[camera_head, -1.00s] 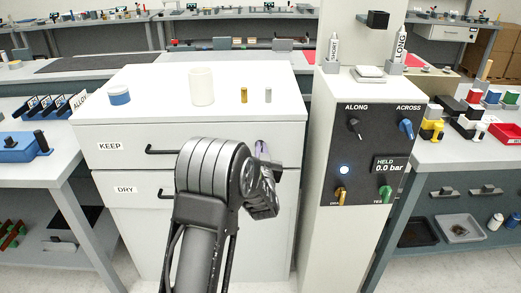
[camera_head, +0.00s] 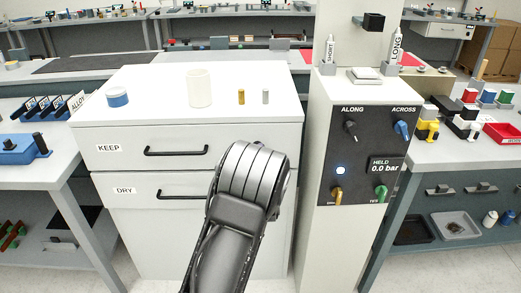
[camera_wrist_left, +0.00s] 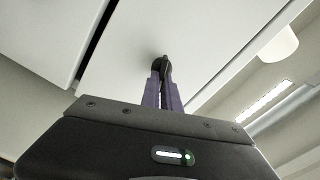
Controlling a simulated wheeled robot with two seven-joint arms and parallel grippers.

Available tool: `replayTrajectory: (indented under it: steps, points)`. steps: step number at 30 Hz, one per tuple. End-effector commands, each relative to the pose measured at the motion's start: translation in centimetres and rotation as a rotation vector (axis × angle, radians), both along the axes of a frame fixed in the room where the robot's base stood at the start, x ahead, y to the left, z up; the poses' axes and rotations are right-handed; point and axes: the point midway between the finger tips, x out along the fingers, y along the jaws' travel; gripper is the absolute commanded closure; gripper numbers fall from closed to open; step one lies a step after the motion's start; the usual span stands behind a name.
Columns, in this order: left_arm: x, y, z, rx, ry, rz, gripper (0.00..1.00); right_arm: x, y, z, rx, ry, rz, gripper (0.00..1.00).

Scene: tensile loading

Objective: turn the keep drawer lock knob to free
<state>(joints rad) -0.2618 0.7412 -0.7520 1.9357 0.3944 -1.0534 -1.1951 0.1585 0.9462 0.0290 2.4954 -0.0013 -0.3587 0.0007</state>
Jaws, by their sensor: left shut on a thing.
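The white cabinet has the keep drawer (camera_head: 230,136), with a KEEP label (camera_head: 109,148) and a black bar handle (camera_head: 175,152); it looks closed. In the left wrist view, my left gripper (camera_wrist_left: 163,72) points at the white front. Its two purple fingers are shut on the small dark lock knob (camera_wrist_left: 158,63). How far the knob is turned I cannot tell. In the head view my left forearm rises in front of the drawers' right side and hides the gripper and the knob. My right gripper is in neither view.
The DRY drawer (camera_head: 150,191) lies below. A white cup (camera_head: 199,88), a blue-banded roll (camera_head: 118,97), a brass cylinder (camera_head: 241,97) and a grey cylinder (camera_head: 265,96) stand on the cabinet top. A control column (camera_head: 318,150) with knobs stands close on the right.

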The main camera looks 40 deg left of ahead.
Motion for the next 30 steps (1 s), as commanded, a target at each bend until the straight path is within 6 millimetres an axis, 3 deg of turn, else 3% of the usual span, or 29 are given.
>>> replayTrajectory:
  steps: [15,30]
  points:
    - [0.09,-0.14,-0.42,0.303,0.230,-0.001,1.00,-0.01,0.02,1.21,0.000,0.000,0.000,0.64]
    - [0.08,-0.13,-0.56,0.351,0.267,-0.001,1.00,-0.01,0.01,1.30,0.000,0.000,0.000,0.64]
